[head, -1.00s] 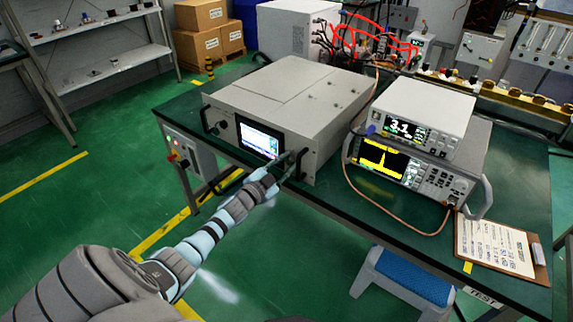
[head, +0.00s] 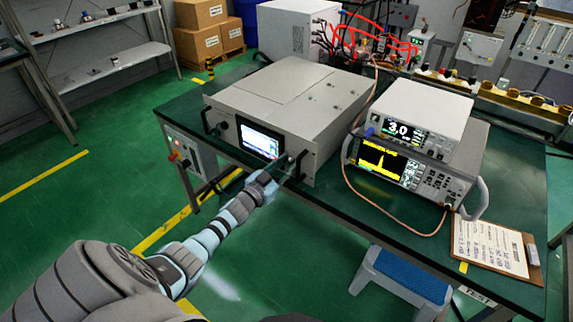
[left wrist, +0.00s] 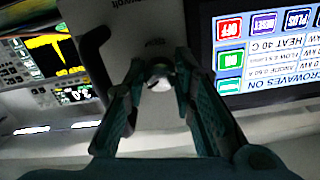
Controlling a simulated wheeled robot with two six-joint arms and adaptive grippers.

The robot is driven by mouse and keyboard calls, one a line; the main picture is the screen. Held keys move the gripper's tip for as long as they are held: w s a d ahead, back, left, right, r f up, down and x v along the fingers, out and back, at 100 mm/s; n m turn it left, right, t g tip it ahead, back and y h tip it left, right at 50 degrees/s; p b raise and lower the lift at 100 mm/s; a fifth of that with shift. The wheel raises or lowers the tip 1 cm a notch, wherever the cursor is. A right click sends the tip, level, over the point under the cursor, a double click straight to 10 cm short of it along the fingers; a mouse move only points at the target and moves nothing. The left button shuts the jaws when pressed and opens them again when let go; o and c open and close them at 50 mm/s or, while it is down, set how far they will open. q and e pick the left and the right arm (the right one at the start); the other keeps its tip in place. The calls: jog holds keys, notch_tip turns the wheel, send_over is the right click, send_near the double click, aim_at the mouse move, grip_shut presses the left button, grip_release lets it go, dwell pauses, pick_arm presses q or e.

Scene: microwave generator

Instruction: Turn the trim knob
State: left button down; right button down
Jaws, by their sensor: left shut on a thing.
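The trim knob (left wrist: 160,84) is a small round knob with a pale face and dark marking, on the front panel of the grey generator box (head: 285,90). In the left wrist view my left gripper (left wrist: 160,75) has its two dark fingertips on either side of the knob, shut on it. In the head view my left gripper (head: 282,169) is at the right part of the front panel, beside the lit screen (head: 260,140), and hides the knob. The wrist view shows the screen (left wrist: 268,55) upside down, with coloured buttons. My right gripper is not in view.
A dark panel handle (left wrist: 92,42) stands close beside the gripper. A meter reading 3.0 (head: 405,130) sits on an analyser with a yellow trace (head: 382,166), right of the generator. A clipboard (head: 490,246) lies at the table's right; a blue-topped stool (head: 408,275) stands in front.

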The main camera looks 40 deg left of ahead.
pick_arm(q)
jog(key=shift+f+n, duration=0.15)
jog(key=shift+n, duration=0.55)
jog(key=c, duration=1.3)
grip_release()
jog(key=shift+c, duration=0.2)
